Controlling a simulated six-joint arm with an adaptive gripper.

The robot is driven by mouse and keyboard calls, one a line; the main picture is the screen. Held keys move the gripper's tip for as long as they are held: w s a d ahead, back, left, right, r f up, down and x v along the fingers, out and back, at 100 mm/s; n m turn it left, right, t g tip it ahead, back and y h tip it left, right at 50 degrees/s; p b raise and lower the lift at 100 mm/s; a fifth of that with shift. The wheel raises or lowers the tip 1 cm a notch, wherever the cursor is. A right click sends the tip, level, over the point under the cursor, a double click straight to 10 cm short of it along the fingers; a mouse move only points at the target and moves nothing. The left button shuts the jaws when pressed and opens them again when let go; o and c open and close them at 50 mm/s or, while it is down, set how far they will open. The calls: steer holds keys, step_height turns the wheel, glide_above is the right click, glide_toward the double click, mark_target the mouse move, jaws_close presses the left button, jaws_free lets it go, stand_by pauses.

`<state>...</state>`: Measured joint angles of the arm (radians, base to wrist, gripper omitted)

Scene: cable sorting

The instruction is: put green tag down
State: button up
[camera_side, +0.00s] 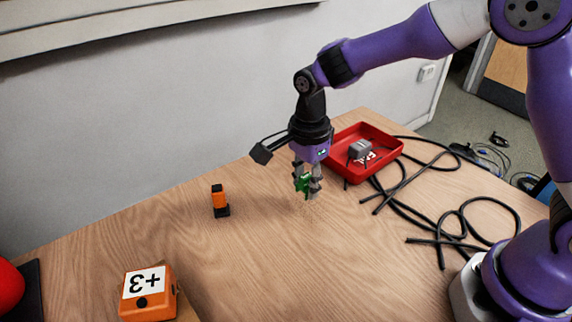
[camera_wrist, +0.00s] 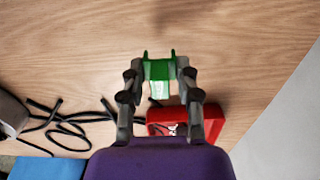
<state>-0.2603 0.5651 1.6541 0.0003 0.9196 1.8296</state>
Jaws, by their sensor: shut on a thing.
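The green tag (camera_side: 302,184) is between the fingers of my gripper (camera_side: 307,180), above the wooden table in the side view. The tag also shows in the wrist view (camera_wrist: 160,69), held between the two fingertips. My gripper is shut on it and points down. The tag looks a little above the table, to the left of the red tray; the exact gap is hard to tell. The fingers hide part of the tag in the side view.
A red tray (camera_side: 395,150) holding a grey piece (camera_side: 360,149) stands behind and right of my gripper. Black cables (camera_side: 440,235) lie on the right. An orange and black object (camera_side: 220,201) and an orange +3 box (camera_side: 150,292) are at left. The table between is bare.

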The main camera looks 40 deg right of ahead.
mark_target(306, 186)
steer(key=shift+f, duration=1.35)
steer(key=o, duration=0.8)
steer(key=shift+f, duration=0.15)
